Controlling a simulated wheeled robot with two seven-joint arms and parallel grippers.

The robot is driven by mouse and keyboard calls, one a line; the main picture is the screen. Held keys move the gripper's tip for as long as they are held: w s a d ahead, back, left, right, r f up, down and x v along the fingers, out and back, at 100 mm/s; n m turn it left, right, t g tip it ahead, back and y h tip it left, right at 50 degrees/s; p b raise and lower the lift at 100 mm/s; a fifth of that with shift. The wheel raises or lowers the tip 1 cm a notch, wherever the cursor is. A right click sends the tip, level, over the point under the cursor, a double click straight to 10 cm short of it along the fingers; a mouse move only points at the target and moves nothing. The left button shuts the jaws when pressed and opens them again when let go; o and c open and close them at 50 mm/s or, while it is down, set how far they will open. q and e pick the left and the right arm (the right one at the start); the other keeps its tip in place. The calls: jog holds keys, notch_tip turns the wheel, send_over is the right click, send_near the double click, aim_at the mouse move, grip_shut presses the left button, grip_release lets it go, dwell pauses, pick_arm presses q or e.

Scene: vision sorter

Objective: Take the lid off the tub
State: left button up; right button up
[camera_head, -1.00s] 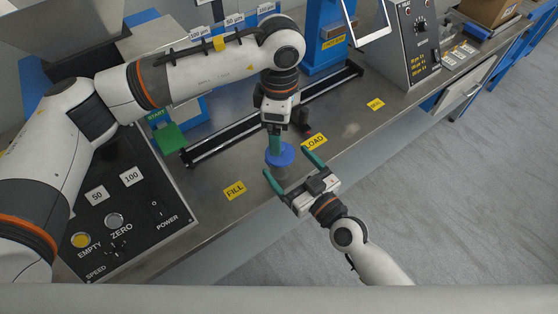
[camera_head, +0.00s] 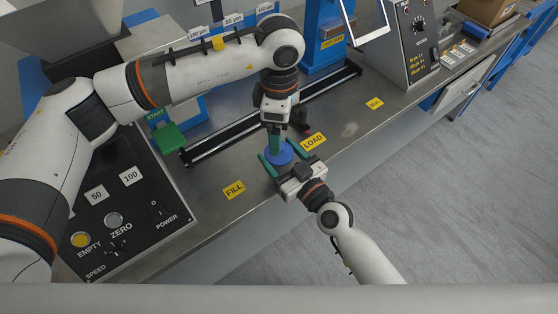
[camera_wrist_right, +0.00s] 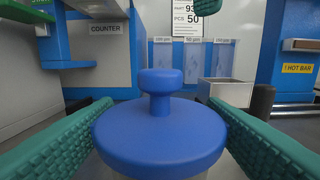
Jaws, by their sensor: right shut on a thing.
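The blue lid (camera_head: 283,154), with a round knob on top, sits on the tub at the bench's front part. In the right wrist view the lid (camera_wrist_right: 160,138) fills the lower middle, and only a sliver of the pale tub shows under it. My right gripper (camera_head: 277,153) has its green fingers on both sides of the tub, just under the lid, and is shut on the tub. My left gripper (camera_head: 275,143) points down from above, close over the lid. One of its fingertips (camera_wrist_right: 209,5) shows at the top of the right wrist view, clear of the knob; its opening is unclear.
Yellow LOAD (camera_head: 313,141) and FILL (camera_head: 234,190) labels lie on either side of the tub. A black rail (camera_head: 225,138) runs behind it. A control panel (camera_head: 125,195) stands at the left.

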pick_arm(q)
jog(key=shift+c, duration=0.4)
pick_arm(e)
jog(key=shift+c, duration=1)
pick_arm(q)
jog(key=shift+c, duration=1.4)
jog(key=shift+r+m, duration=0.25)
jog(key=shift+m, duration=0.15)
jog(key=c, duration=0.3)
jog(key=shift+w+r+m, duration=0.1)
jog(key=shift+r+m, duration=0.2)
jog(key=shift+m, duration=0.3)
jog(key=shift+c, duration=0.9)
notch_tip(320, 180, up, 4)
jog(key=r+m, duration=0.1)
jog(key=m, duration=0.9)
notch_tip(320, 180, down, 12)
jog(key=shift+f, duration=0.15)
